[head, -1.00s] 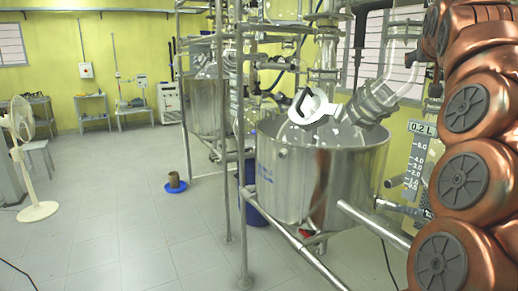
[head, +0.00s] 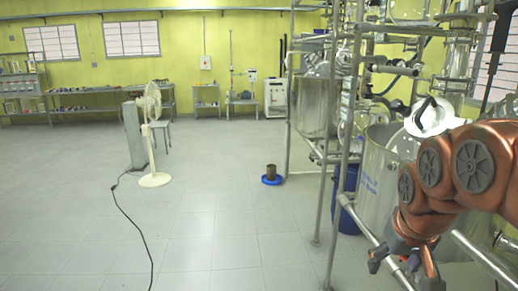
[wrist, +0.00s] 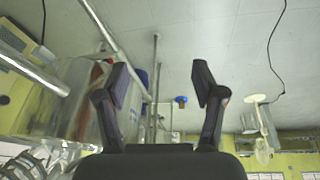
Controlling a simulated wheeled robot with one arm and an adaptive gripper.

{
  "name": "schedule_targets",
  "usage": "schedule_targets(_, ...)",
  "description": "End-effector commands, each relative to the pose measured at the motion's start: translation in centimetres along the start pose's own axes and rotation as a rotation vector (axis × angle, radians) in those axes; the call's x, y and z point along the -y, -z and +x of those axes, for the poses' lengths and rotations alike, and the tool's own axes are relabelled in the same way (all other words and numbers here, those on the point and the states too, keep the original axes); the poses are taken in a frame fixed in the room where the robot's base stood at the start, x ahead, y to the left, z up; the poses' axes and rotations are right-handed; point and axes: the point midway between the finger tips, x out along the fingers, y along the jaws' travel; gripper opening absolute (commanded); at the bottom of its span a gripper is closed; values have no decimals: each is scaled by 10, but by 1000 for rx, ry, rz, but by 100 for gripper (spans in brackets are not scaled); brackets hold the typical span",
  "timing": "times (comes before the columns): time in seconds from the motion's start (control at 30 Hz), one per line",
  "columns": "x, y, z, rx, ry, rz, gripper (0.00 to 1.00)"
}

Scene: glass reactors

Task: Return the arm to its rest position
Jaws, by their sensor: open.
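My copper-coloured arm reaches in from the right edge of the head view, bent downward in front of the steel reactor vessel (head: 382,182). My gripper (head: 402,276) hangs at its end near the bottom of that view, pointing down. In the wrist view, my gripper (wrist: 160,85) shows two dark fingers spread wide with only floor and room between them. It is open and holds nothing. The vessel and frame pipes show at the left of the wrist view, beside the left finger. Part of the vessel is hidden behind my arm in the head view.
Metal frame posts (head: 340,150) and slanted pipes stand close to my arm. A blue dish with a brown container (head: 271,172) sits on the floor. A white fan (head: 152,140) stands left, its cable (head: 140,232) trailing forward.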

Motion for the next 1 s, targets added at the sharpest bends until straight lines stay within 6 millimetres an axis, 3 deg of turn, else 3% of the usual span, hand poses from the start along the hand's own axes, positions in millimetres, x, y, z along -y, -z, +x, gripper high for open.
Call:
schedule_targets(0.1, 25, -57, 18, 118, 24, -33, 69)
schedule_targets(0.3, 52, -154, 40, 315, 54, -65, 69)
schedule_targets(0.4, 61, -193, 46, 393, 60, -70, 69)
schedule_targets(0.5, 65, -219, 50, 445, 66, -72, 69)
schedule_targets(0.63, 67, -235, 51, 477, 69, -72, 69)
schedule_targets(0.83, 68, -237, 51, 481, 70, -72, 69)
schedule_targets(1.0, 67, -237, 51, 481, 70, -72, 52)
